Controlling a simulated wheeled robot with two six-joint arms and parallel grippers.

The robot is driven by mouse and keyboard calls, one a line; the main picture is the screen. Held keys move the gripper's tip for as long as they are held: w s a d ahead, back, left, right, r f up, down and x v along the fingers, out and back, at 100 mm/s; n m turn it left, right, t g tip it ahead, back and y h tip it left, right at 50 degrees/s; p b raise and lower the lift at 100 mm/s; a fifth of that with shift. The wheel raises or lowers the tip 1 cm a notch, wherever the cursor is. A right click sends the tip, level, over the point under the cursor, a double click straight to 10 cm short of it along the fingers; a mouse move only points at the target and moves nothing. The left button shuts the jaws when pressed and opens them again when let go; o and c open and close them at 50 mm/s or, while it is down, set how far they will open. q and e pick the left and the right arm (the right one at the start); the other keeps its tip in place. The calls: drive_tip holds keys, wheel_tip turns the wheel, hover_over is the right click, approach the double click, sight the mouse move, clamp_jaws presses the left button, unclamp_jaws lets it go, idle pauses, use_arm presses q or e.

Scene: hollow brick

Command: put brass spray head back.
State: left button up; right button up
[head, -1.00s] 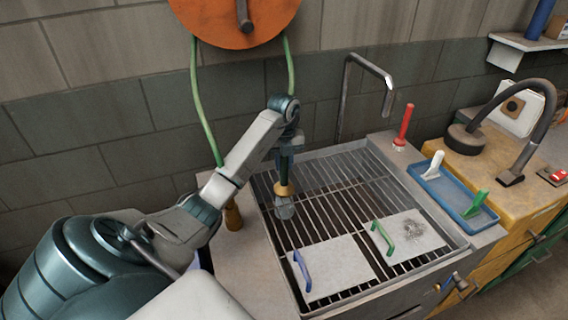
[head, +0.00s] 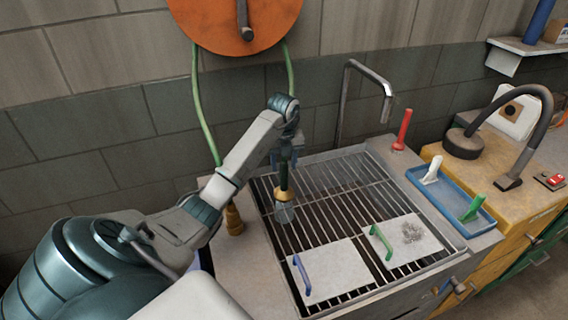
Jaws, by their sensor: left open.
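My left gripper (head: 287,158) is over the back left part of the sink grid, pointing down, with its fingers apart. A dark upright piece with a brass collar (head: 284,194) and a pale grey lower end (head: 285,214) shows between and below the fingers, over the grid; it looks like the brass spray head. Whether it touches the fingers or the grid cannot be told. A second brass-coloured piece (head: 234,219) stands on the counter left of the sink, partly behind my arm. My right gripper is not in view.
The sink grid (head: 335,190) carries two pale plates with a blue handle (head: 302,275) and a green handle (head: 381,243). A green hose (head: 201,100) hangs from the orange reel (head: 236,18). A bent metal spout (head: 345,100) rises behind. A blue tray (head: 447,203) lies right.

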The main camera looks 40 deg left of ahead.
use_arm(q)
wheel_tip(320, 180, up, 10)
drive_tip(key=p, duration=0.9)
drive_tip(key=shift+r, duration=0.2)
drive_tip(key=shift+f, duration=0.15)
